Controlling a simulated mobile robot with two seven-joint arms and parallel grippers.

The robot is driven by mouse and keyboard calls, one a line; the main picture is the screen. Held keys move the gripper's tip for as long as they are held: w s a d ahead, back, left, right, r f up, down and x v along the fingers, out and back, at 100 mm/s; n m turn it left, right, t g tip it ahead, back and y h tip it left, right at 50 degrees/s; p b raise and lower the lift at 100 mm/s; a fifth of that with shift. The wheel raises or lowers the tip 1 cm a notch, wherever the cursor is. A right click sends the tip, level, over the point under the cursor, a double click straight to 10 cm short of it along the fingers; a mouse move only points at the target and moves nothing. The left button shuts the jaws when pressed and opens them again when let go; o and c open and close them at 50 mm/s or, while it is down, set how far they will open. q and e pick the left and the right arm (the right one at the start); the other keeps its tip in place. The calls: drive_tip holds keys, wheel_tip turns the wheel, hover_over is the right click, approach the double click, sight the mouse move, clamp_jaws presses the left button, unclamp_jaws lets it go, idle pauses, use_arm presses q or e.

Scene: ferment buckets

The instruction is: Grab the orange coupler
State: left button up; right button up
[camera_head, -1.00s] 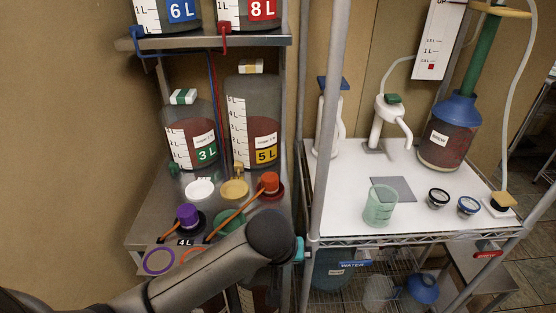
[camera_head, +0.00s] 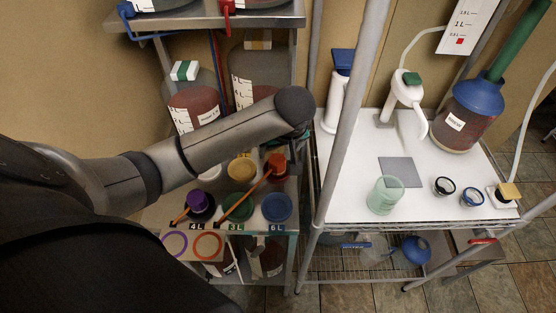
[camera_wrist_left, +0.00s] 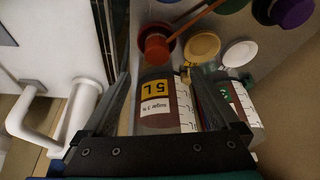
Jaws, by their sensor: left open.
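The orange coupler (camera_head: 276,165) stands on a dark red round base at the right of the lower steel shelf. An orange hose runs from it down to the left. In the left wrist view the orange coupler (camera_wrist_left: 156,46) is at the top, just beyond and between the fingertips. My left gripper (camera_wrist_left: 160,80) is open with nothing held. The 5 L bottle (camera_wrist_left: 165,100) shows between its fingers, behind the gap. In the head view my left arm crosses over the shelf and hides the gripper. My right gripper is in neither view.
A purple coupler (camera_head: 200,203), a yellow lid (camera_head: 241,166), a green lid (camera_head: 243,207) and a blue lid (camera_head: 277,208) are near the orange coupler. Bottles stand behind. A grey post (camera_head: 350,120) and a white table (camera_head: 350,160) are to the right.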

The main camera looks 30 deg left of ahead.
use_arm(q)
hover_over(278, 160)
drive_tip(key=s+d, duration=0.1)
drive_tip(key=s, duration=0.1)
wheel_tip(278, 160, down, 5)
drive_tip(key=shift+d+b+x, duration=0.15)
drive_tip(key=shift+b+x, duration=0.2)
drive_tip(key=shift+x, duration=1.15)
drive_tip(key=shift+d+b+x, duration=0.15)
drive_tip(key=shift+b+x, duration=0.15)
drive_tip(key=shift+x, duration=1.2)
drive_tip(key=shift+w, duration=0.15)
clamp_jaws()
